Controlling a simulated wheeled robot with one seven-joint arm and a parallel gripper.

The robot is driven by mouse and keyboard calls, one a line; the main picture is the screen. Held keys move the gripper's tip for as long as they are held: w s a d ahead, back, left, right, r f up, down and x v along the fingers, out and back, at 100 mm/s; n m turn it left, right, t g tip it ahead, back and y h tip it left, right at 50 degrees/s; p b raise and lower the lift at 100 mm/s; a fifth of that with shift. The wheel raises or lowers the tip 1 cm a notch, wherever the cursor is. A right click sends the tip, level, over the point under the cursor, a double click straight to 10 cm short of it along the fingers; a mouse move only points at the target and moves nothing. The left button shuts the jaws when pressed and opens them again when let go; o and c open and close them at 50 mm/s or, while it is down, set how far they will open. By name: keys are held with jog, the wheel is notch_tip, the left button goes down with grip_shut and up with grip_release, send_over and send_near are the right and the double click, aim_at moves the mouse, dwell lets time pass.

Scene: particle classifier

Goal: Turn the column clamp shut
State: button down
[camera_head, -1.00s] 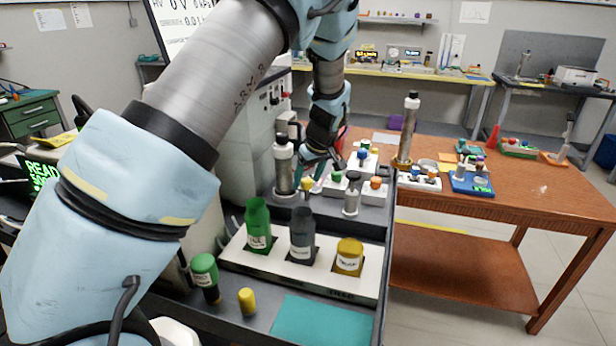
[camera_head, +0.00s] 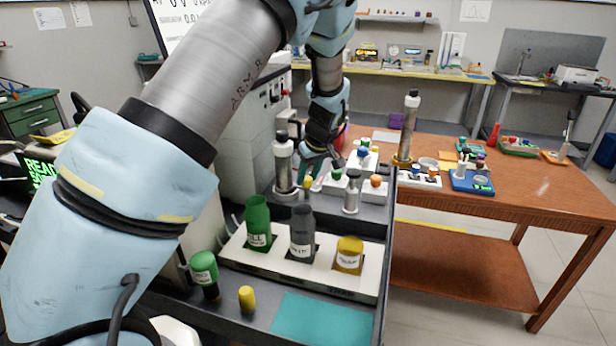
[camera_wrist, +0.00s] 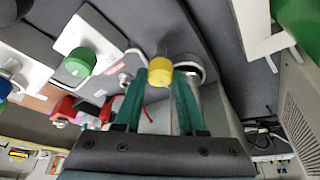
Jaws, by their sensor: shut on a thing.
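The column (camera_head: 284,165), a metal tube with a pale cap, stands upright on the grey deck of the machine in the head view. The clamp's yellow knob (camera_wrist: 160,70) is between the teal fingertips of my gripper (camera_wrist: 159,78) in the wrist view. My gripper is shut on this knob. In the head view my gripper (camera_head: 312,160) is just right of the column, pointing down, and mostly hides the clamp. A silver cylinder, probably the column (camera_wrist: 192,82), shows behind the right finger in the wrist view. How far the clamp is turned cannot be told.
White blocks with green (camera_head: 337,174), blue and orange knobs sit close right of my gripper. A rack with green (camera_head: 258,225), grey and yellow (camera_head: 349,256) bottles stands in front. A wooden table (camera_head: 480,200) with another tube stands to the right.

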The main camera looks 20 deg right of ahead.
jog(key=shift+m, duration=0.4)
jog(key=shift+c, duration=2.4)
grip_release()
jog(key=b+v, duration=0.3)
jog(key=v, duration=0.7)
jog(key=shift+s+r, duration=0.25)
jog(key=shift+r, duration=0.1)
jog(key=shift+a, duration=0.1)
